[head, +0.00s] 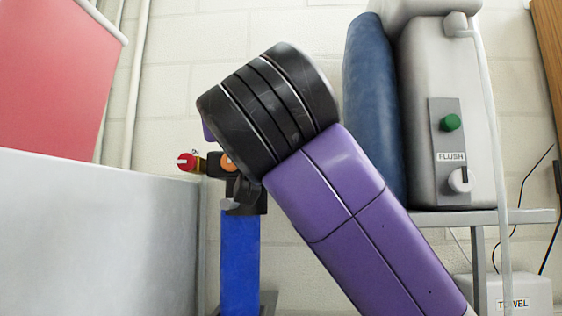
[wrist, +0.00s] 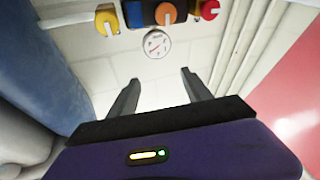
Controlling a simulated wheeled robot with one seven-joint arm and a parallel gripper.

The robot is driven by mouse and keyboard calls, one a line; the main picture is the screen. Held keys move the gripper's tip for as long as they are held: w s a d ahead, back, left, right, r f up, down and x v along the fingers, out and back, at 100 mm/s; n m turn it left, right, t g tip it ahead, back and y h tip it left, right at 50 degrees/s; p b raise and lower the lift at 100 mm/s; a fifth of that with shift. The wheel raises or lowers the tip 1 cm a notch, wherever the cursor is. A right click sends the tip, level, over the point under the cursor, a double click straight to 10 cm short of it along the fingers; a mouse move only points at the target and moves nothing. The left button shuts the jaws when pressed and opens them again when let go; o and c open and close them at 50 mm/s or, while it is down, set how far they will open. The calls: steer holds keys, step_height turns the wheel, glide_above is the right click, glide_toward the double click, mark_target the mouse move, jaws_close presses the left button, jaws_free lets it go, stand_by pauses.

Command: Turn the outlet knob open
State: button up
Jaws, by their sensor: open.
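In the head view a red knob (head: 187,162) with a white pointer mark and yellow collar sticks out left from a dark valve body on the blue cylinder (head: 240,262). An orange knob (head: 228,162) faces out beside it. The wrist view shows the red knob (wrist: 208,9), the orange knob (wrist: 165,14) and a yellow knob (wrist: 103,20) at the top edge, above a round gauge (wrist: 157,43). I cannot read which is the outlet knob. My gripper (wrist: 160,76) is open and empty, its fingers apart from the knobs. My arm hides part of the valve in the head view.
A grey unit (head: 425,120) with a green button and a FLUSH label stands right on a shelf, a blue cushion-like block (head: 372,105) beside it. A grey panel (head: 110,235) and a red panel (head: 55,75) are left. A TOWEL box (head: 515,295) is lower right.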

steer(key=w+d+f+m+g+h, duration=0.3)
steer(key=d+f+m+h, duration=0.2)
steer(key=h, duration=0.1)
steer(key=w+p, duration=0.3)
steer(key=w, duration=0.4)
steer(key=shift+w+d+f, duration=0.25)
steer(key=shift+d, duration=0.05)
jaws_close()
